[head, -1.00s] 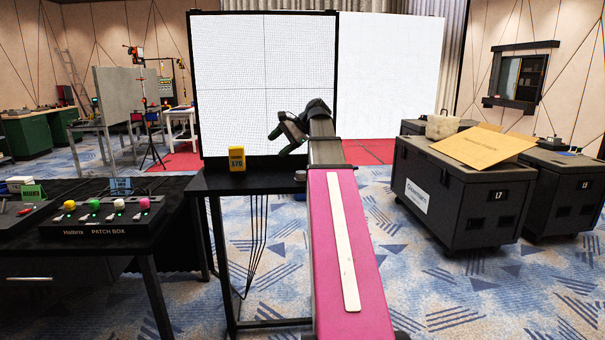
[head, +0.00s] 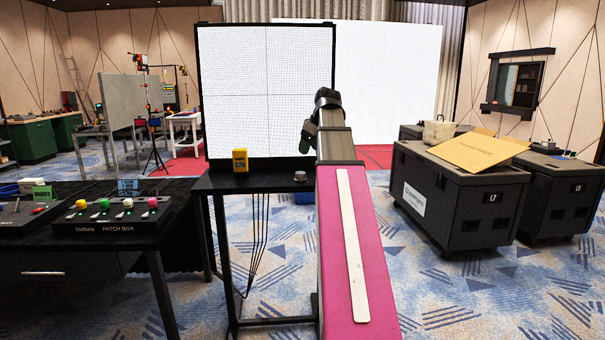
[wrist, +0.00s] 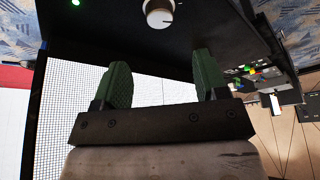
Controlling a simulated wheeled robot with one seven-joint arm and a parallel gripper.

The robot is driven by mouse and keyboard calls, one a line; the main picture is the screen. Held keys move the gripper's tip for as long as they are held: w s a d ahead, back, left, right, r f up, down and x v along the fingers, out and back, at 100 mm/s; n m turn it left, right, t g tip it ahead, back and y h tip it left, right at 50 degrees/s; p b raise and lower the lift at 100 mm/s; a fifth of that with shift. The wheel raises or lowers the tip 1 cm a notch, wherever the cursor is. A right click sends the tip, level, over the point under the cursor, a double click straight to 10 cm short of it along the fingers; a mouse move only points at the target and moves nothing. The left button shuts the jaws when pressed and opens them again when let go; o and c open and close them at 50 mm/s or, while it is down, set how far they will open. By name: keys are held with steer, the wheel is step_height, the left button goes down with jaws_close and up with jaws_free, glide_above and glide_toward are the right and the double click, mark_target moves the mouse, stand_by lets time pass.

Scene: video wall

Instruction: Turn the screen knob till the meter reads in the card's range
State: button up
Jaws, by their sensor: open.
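The screen knob (head: 300,176) is a pale round knob on the dark stand before the video wall. It also shows at the top of the wrist view (wrist: 158,13), with a dark line on its face. My gripper (head: 306,137) is above and near the knob, its tip partly hidden by my arm. In the wrist view my green fingers (wrist: 163,78) are apart with nothing between them, short of the knob. The yellow meter (head: 240,160) stands left of the knob; its small dark display seems to read 170. A green card (head: 42,194) stands on the left table, its print unreadable.
The video wall (head: 265,95) rises close behind the stand (head: 225,185). A patch box (head: 108,215) with several coloured knobs sits on the left table. A black case (head: 450,205) stands at right. A green light (wrist: 75,2) shows near the knob.

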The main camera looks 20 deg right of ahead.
mark_target(301, 173)
steer(key=x, duration=1)
steer(key=shift+a+f, duration=0.1)
steer(key=shift+f, duration=0.3)
steer(key=c, duration=0.9)
